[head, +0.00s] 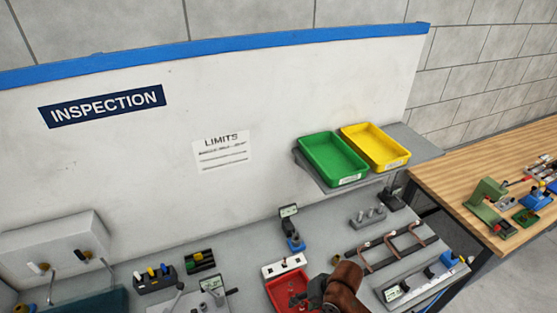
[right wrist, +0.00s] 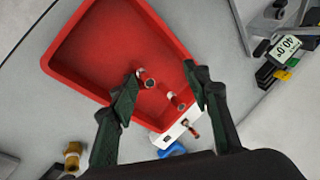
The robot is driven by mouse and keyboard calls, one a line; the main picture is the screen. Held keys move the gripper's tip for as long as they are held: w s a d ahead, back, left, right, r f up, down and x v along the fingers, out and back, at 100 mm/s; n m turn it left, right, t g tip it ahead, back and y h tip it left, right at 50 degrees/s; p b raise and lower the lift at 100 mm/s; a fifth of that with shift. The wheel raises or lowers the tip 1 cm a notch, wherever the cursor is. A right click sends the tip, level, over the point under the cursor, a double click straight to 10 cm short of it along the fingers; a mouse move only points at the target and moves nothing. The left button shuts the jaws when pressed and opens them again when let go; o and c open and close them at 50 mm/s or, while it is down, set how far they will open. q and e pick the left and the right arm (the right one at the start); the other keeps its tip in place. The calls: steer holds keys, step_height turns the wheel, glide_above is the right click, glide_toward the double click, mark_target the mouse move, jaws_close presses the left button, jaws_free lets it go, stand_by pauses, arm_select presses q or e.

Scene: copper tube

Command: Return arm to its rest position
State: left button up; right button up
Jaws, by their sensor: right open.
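My right gripper (head: 316,292) is at the bottom of the head view, beside a red tray (head: 288,287) and partly over it. In the right wrist view its two dark green fingers (right wrist: 165,88) are spread apart with nothing held between them. Small copper-coloured pieces (right wrist: 146,78) lie in the red tray (right wrist: 105,75), beyond and between the fingers. My left gripper does not show.
A green bin (head: 331,157) and a yellow bin (head: 375,147) sit on a raised shelf at the back right. A white block (head: 284,265) adjoins the tray, with a small display gauge (head: 290,214) behind. Fixtures crowd the left bench. A wooden table (head: 490,170) stands right.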

steer(key=s+d+f+t, duration=0.1)
steer(key=s+d, duration=0.1)
steer(key=d, duration=0.3)
steer(key=s+d+f+t+h, duration=0.1)
steer(key=s+d+f, duration=0.1)
steer(key=s+d, duration=0.1)
steer(key=s+d+f, duration=0.2)
steer(key=d, duration=0.4)
steer(key=shift+s+d+t+h, duration=0.35)
steer(key=shift+s+t+h, duration=0.05)
steer(key=s+d+f+h, duration=0.1)
steer(key=s+d+h, duration=0.3)
steer(key=s+d, duration=0.8)
step_height(320, 180, down, 37)
steer(key=n+g+y+b, duration=0.1)
steer(key=g+b, duration=0.1)
steer(key=b, duration=0.6)
steer(key=s+f+b, duration=0.3)
steer(key=s+f, duration=0.7)
steer(key=f, duration=0.2)
steer(key=s+a+f+g+b, duration=0.1)
steer(key=s+f+b, duration=0.2)
steer(key=s+f, duration=0.6)
step_height(320, 180, down, 4)
steer(key=shift+s+r+n, duration=0.1)
steer(key=shift+s+n, duration=0.3)
